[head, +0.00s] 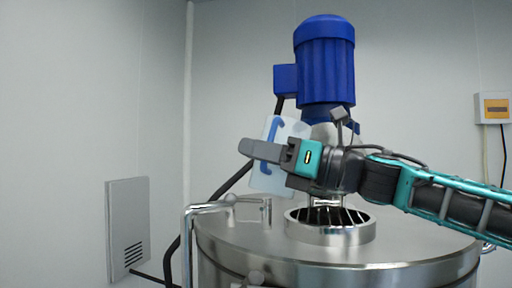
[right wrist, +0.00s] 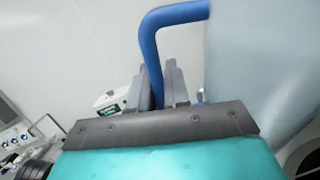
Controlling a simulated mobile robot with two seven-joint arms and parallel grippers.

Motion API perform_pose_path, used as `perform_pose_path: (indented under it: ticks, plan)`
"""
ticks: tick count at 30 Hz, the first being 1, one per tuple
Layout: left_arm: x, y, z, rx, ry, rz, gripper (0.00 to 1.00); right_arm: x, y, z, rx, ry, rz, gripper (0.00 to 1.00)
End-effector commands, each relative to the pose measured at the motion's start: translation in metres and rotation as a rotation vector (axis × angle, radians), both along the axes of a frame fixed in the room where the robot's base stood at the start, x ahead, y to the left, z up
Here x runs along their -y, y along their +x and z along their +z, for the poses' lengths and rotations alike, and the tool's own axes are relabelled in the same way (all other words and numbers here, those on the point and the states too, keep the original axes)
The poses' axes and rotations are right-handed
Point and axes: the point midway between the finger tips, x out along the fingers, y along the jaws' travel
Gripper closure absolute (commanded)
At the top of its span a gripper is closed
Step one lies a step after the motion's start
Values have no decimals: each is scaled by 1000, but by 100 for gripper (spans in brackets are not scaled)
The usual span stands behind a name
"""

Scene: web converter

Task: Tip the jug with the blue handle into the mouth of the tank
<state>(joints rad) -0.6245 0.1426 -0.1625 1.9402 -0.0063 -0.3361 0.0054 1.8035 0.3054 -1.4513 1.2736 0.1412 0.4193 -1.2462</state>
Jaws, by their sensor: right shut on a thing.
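The jug (head: 269,182) is a pale, translucent container with a blue handle (head: 272,130). It is held in the air above the tank lid, leaning slightly, up and left of the mouth. My right gripper (head: 262,151) is shut on the blue handle and covers part of the jug. In the right wrist view the handle (right wrist: 152,55) passes between the dark fingers (right wrist: 165,88), and the pale jug body (right wrist: 262,60) fills the right side. The steel tank (head: 240,241) has a round raised mouth (head: 330,236) with dark bars across it. My left gripper is not in view.
A blue motor (head: 325,70) stands behind the mouth, above the tank. A bent steel pipe (head: 187,245) and a small fitting (head: 250,201) rise at the tank's left. A grey vented panel (head: 128,228) and a small box (head: 493,107) are on the walls.

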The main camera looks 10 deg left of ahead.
Motion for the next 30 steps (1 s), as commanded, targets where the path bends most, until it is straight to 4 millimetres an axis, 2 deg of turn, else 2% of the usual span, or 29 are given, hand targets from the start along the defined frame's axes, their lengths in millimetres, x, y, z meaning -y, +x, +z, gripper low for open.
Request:
perform_pose_path:
  ticks: [30]
  plan:
    - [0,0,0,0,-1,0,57,16,11,-17,-217,288,5,100]
